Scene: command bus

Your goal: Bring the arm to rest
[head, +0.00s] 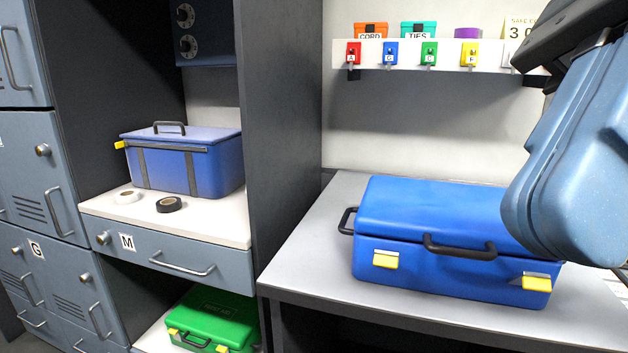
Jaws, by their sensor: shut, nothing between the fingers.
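Part of my arm (570,160), with pale blue and dark links, fills the right edge of the head view. It hangs in front of the right part of the desk and hides the right end of a large blue case. My gripper is outside the picture, so I cannot see its fingers.
The closed blue case (430,215) with yellow latches lies on the grey desk (300,255). A white shelf (390,55) with coloured padlocks is on the wall behind. Left, a blue box (205,165) and two tape rolls sit on a ledge, above a green case (213,322).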

